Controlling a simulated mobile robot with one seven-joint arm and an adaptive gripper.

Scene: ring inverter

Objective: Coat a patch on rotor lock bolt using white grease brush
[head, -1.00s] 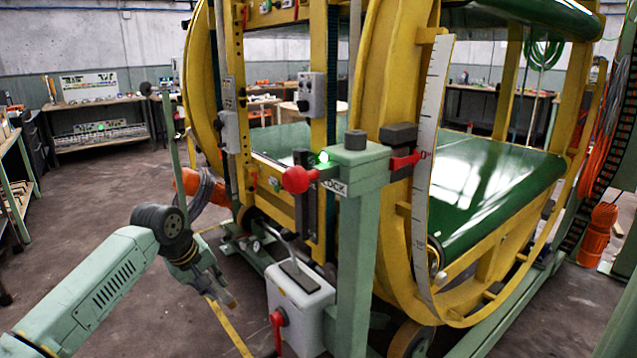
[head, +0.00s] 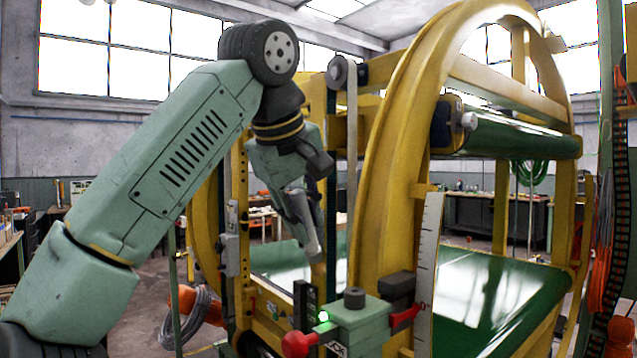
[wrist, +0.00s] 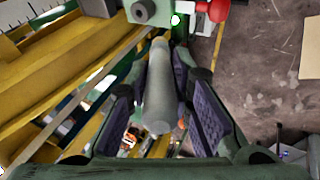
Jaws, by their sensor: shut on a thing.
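My gripper (head: 303,205) is raised left of the big yellow ring, above the green lock post. It is shut on a pale grey cylindrical handle (head: 308,236), which I take to be the grease brush and which tilts downward. In the wrist view the brush (wrist: 158,100) lies between the two dark finger pads, its far end toward the post top. Its bristles cannot be made out. The lock post (head: 360,316) carries a lit green lamp, a dark round knob (head: 354,297) and a red ball handle (head: 297,343). I cannot tell which part is the rotor lock bolt.
The yellow ring frame (head: 385,160) stands just right of my gripper, with a white scale strip (head: 428,250) on its edge. A green belt bed (head: 490,290) lies inside it. A yellow upright with grey switch boxes (head: 230,250) is at the left.

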